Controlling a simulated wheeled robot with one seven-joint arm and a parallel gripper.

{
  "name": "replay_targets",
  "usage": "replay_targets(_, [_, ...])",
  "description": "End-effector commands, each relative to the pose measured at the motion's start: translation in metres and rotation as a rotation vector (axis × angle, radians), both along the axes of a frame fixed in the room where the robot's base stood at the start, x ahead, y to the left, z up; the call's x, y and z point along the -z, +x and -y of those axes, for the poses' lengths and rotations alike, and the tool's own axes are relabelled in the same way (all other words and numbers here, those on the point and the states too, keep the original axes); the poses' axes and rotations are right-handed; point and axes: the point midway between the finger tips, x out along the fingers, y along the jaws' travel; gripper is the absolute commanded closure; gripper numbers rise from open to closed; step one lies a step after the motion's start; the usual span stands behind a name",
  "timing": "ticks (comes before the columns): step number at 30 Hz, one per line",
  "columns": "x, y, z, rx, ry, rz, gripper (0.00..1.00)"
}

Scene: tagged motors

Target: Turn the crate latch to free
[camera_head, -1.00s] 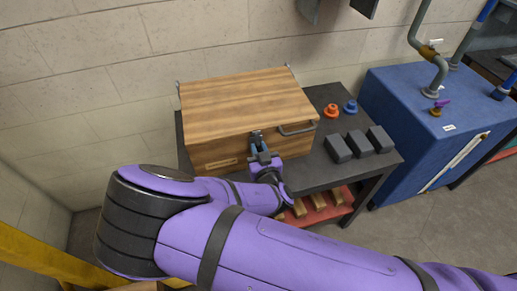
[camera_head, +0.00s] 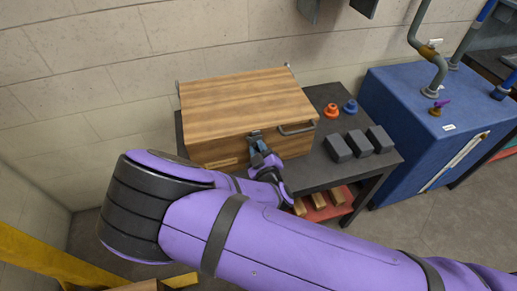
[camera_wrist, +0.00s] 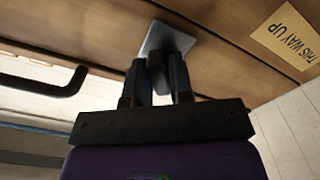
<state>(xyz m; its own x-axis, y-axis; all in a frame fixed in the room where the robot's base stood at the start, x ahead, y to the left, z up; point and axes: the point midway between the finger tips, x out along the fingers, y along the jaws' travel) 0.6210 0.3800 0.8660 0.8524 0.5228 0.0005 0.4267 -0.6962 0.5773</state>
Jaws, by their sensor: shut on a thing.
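The wooden crate (camera_head: 235,105) sits shut on a dark table against the wall. Its latch (camera_head: 255,134) is on the front face near the top edge, left of the lid handle. In the wrist view the latch shows as a grey metal plate (camera_wrist: 168,38), tilted relative to my fingers, with a dark part reaching between them. My gripper (camera_head: 257,144) is at the crate front, shut on the latch. Its two dark fingers (camera_wrist: 157,78) hide much of the latch's turning part, so its exact angle is unclear.
A dark handle (camera_head: 297,129) juts out right of the latch. An orange knob (camera_head: 332,110), a blue knob (camera_head: 350,106) and grey blocks (camera_head: 357,143) stand on the table's right side. A blue cabinet (camera_head: 425,125) stands further right. My forearm crosses the foreground.

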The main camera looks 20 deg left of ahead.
Motion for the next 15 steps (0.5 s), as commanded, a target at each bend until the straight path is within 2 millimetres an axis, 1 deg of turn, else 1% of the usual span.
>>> replay_targets(15, [0.0005, -0.0010, 0.0000, -0.001, -0.419, 0.256, 1.00])
